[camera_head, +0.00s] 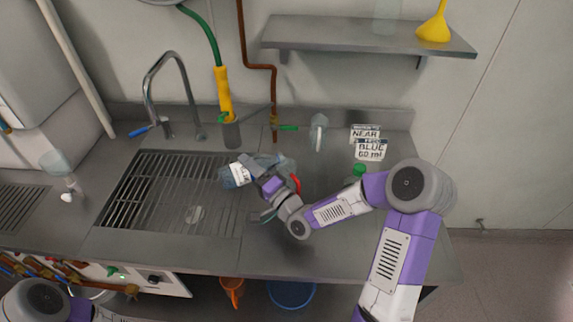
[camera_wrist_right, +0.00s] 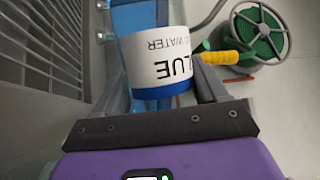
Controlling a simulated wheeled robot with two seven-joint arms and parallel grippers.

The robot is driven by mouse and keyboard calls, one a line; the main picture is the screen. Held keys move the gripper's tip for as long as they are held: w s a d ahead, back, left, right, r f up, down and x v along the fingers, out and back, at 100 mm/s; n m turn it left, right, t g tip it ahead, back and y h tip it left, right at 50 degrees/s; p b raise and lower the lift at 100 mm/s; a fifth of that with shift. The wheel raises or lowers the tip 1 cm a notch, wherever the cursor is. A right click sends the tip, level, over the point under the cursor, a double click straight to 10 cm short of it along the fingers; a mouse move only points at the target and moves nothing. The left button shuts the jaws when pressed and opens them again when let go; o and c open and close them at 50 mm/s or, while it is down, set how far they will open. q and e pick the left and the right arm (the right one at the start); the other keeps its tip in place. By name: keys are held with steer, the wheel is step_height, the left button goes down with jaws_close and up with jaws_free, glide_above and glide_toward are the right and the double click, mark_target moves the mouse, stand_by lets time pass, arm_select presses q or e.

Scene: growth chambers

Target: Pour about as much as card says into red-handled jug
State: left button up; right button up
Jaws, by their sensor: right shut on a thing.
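My right gripper (camera_head: 256,172) is shut on a bottle (camera_head: 237,175) with a white label, held over the right part of the sink grating. The bottle looks tilted well over. Whether liquid is flowing cannot be told. A card (camera_head: 370,151) at the back right reads "BLUE 60 ml". My left gripper is out of view.
A second card (camera_head: 365,131) stands behind the first. A clear vessel (camera_head: 318,132) and a green-topped item (camera_head: 359,170) stand on the counter. The tap (camera_head: 160,75) rises behind the grating (camera_head: 150,200). The front right counter (camera_head: 345,250) is clear.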

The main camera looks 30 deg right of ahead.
mark_target(249, 179)
steer(key=shift+r, duration=0.15)
steer(key=shift+a, duration=0.2)
steer(key=shift+a+m, duration=0.15)
steer(key=shift+m, duration=0.15)
steer(key=shift+a+r, duration=0.1)
stand_by(0.3)
steer(key=shift+r+m+t, duration=0.2)
steer(key=shift+m+t, duration=0.1)
steer(key=shift+t, duration=0.1)
stand_by(1.4)
steer(key=f+n+g+b, duration=0.1)
steer(key=f+n, duration=0.1)
steer(key=f+n+g+b, duration=0.1)
steer(key=f+n, duration=0.1)
steer(key=n, duration=0.1)
steer(key=shift+a+f+g, duration=0.2)
steer(key=shift+f+g, duration=0.1)
steer(key=shift+f, duration=0.1)
steer(key=shift+d+r+n+p, duration=0.15)
steer(key=shift+r+n+p, duration=0.15)
steer(key=shift+n, duration=0.3)
steer(key=shift+d+f+n+g, duration=0.1)
steer(key=shift+d+n+g, duration=0.1)
steer(key=shift+n+g, duration=0.15)
